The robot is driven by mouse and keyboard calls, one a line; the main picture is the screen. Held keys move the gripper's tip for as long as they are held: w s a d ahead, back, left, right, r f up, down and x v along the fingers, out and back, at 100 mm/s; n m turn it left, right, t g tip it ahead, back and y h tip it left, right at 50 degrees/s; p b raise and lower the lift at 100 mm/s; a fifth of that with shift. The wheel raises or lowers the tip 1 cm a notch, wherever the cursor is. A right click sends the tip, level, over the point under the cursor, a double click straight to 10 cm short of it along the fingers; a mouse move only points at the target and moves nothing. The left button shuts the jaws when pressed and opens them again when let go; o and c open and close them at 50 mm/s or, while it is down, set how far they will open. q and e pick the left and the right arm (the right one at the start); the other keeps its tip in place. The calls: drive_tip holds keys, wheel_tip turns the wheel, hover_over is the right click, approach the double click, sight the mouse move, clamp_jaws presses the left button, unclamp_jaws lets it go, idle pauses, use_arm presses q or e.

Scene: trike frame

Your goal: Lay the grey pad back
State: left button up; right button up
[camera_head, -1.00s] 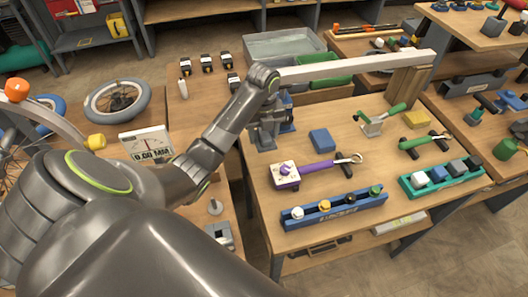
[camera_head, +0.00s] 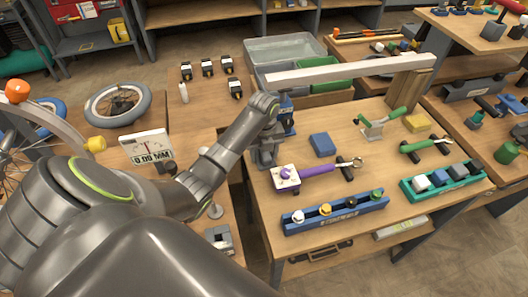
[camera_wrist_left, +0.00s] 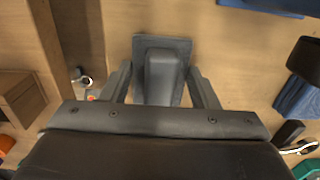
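The grey pad (camera_wrist_left: 176,44) shows in the left wrist view as a dark square plate with a raised, tapered grey block in its middle. It appears to lie on the wooden bench top. My left gripper (camera_wrist_left: 160,72) has one finger on each side of the raised block, with gaps visible, so it looks open. In the head view my left gripper (camera_head: 267,152) points down at the left edge of the middle bench, and the pad is hard to make out there. My right gripper is not in view.
A long pale bar (camera_head: 345,68) runs behind my left wrist to a wooden block (camera_head: 409,92). A blue block (camera_head: 322,144), a purple-handled tool (camera_head: 318,168) and a blue rack (camera_head: 335,212) stand to the right.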

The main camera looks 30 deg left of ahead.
use_arm(q)
drive_tip(key=o, duration=0.4)
drive_tip(key=shift+d+f, duration=0.1)
drive_tip(key=shift+f, duration=0.15)
drive_tip(key=shift+s+f, duration=0.1)
drive_tip(key=shift+s, duration=0.1)
drive_tip(key=r, duration=0.5)
drive_tip(key=shift+a+r, duration=0.1)
drive_tip(key=shift+a, duration=0.25)
drive_tip(key=r+p, duration=0.1)
drive_tip(key=r, duration=0.1)
drive_tip(key=r+p, duration=0.1)
drive_tip(key=r, duration=0.1)
drive_tip(key=r+p, duration=0.2)
drive_tip(key=shift+d+r, duration=0.1)
drive_tip(key=shift+d, duration=0.15)
drive_tip(key=shift+r+p, duration=0.8)
drive_tip(key=shift+p, duration=0.1)
